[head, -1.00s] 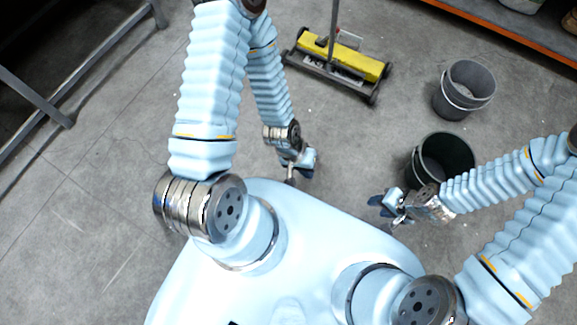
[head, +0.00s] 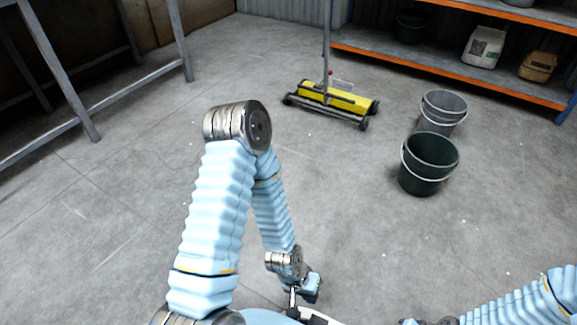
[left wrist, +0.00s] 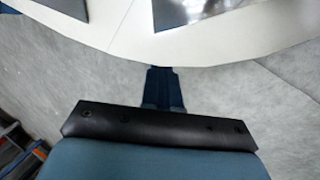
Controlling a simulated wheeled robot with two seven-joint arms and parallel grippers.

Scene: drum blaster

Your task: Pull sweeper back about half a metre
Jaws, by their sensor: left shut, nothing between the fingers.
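The sweeper (head: 338,98) is a yellow, wheeled floor unit with a dark frame and an upright grey handle (head: 327,48). It stands on the concrete floor at the upper middle of the head view. My left gripper (head: 309,291) is low in the head view, close to my own base and well short of the sweeper. It is shut and empty. In the left wrist view its dark blue fingers (left wrist: 163,90) show against the floor and my pale base. My right gripper (head: 412,321) is only partly in the head view at the bottom edge, so its fingers cannot be judged.
A grey bucket (head: 443,108) and a dark green bucket (head: 428,165) stand right of the sweeper. An orange-edged shelf (head: 450,74) with sacks runs along the back right. A grey metal frame (head: 60,82) stands at left. The floor between my base and the sweeper is clear.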

